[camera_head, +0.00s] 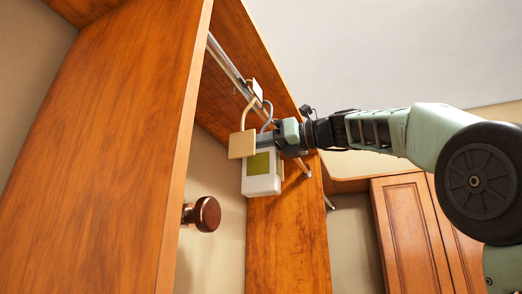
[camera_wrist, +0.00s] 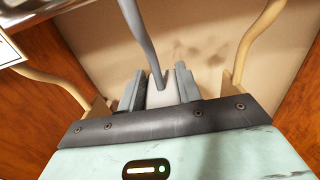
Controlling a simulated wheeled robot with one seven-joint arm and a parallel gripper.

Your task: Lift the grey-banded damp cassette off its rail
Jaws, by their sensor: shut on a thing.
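The cassette (camera_head: 262,185) is a white box with an olive-green panel, hanging upright below my gripper (camera_head: 268,139). A grey hook (camera_head: 269,112) rises above it toward the metal rail (camera_head: 232,69); I cannot tell whether the hook still touches the rail. In the wrist view my gripper (camera_wrist: 160,88) is shut on the cassette's pale neck, where the grey hook (camera_wrist: 143,42) goes in. The cassette's lower body is hidden there, and no separate grey band is clear.
Tan hooks flank the grip on the left (camera_wrist: 50,72) and right (camera_wrist: 252,42), close to the fingers. A tan block (camera_head: 241,144) hangs beside the cassette. A white tag (camera_head: 257,89) is near the rail. A wooden panel with a round knob (camera_head: 207,214) stands at left.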

